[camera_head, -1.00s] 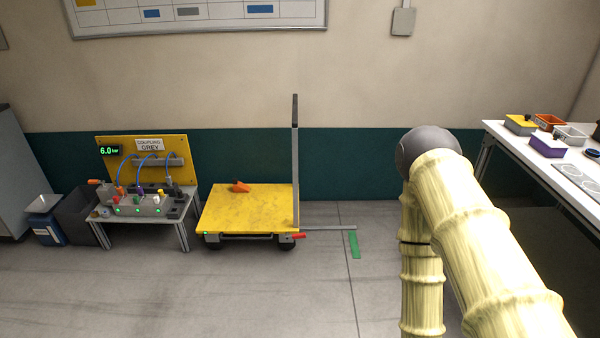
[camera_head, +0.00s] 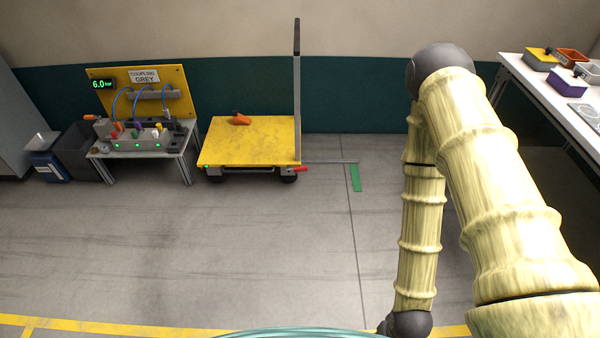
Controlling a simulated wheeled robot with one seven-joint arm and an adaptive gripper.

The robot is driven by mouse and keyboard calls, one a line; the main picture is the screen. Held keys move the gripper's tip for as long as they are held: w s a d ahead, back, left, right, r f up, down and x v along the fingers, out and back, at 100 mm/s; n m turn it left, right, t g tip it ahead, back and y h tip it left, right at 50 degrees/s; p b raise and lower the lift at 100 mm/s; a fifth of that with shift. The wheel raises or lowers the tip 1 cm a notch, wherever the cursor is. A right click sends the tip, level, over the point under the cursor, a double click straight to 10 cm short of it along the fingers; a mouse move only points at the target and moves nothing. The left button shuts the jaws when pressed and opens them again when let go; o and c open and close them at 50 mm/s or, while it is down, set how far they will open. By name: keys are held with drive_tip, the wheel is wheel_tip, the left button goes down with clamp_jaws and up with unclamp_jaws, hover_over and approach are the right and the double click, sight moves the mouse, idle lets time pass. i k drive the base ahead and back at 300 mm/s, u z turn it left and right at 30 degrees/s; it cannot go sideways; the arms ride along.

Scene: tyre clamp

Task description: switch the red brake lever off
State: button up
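The red brake lever (camera_head: 300,169) is small and sits at the lower right corner of the yellow-topped cart (camera_head: 262,150), low by the wheel. It sticks out to the right, roughly level. A small green light (camera_head: 207,165) shows at the cart's lower left edge. An orange object (camera_head: 241,118) lies on the cart's top. My arm, in a pale yellow ribbed cover, fills the right side and bends downward, well apart from the lever. My gripper is not in view.
A coupling bench (camera_head: 140,148) with a yellow panel stands left of the cart, beside a dark bin (camera_head: 79,148). A white table (camera_head: 540,85) with small boxes is at the right. A green floor mark (camera_head: 356,178) lies right of the cart. The floor in front is clear.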

sight(302, 168)
drive_tip(key=z, duration=0.15)
drive_tip(key=i, duration=1.05)
drive_tip(key=u, duration=0.7)
